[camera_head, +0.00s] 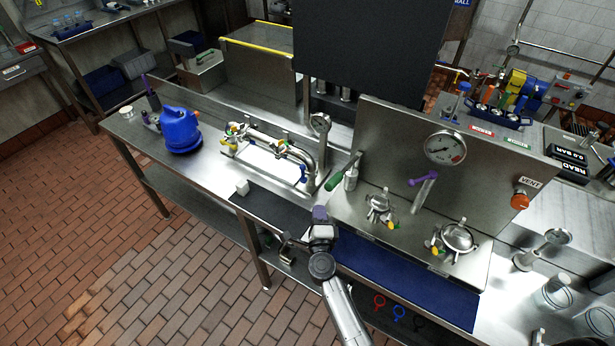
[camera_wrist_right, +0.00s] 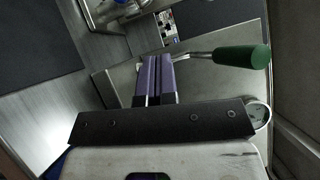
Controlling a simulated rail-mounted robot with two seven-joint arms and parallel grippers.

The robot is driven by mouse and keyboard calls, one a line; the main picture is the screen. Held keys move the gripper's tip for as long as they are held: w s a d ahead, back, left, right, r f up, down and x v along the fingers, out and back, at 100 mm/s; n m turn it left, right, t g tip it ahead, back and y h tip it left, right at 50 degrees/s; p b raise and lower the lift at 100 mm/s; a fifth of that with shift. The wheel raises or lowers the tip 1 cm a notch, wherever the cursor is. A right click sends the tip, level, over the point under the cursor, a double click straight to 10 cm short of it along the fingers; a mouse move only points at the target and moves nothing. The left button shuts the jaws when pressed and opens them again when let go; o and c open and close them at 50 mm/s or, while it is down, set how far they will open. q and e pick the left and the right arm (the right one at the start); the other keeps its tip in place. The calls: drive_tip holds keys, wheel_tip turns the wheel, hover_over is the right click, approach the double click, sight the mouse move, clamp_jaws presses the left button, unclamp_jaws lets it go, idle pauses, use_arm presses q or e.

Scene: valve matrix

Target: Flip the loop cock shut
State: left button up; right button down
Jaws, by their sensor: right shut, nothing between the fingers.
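A steel pipe loop (camera_head: 270,143) with small yellow, green and blue valve handles stands on the bench; I cannot tell which of these is the loop cock. A lever with a green handle (camera_head: 337,181) stands beside the upright steel panel, right of the loop. My left gripper is not in view.
A blue jug (camera_head: 180,130) stands left of the loop. A small white block (camera_head: 242,187) lies near the front edge.

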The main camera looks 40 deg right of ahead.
drive_tip(key=shift+w, duration=0.1)
drive_tip(key=b, duration=0.4)
approach(303, 174)
drive_tip(key=shift+w+d+r, duration=1.35)
drive_tip(key=shift+w+d, duration=1.1)
drive_tip(key=shift+d, duration=0.25)
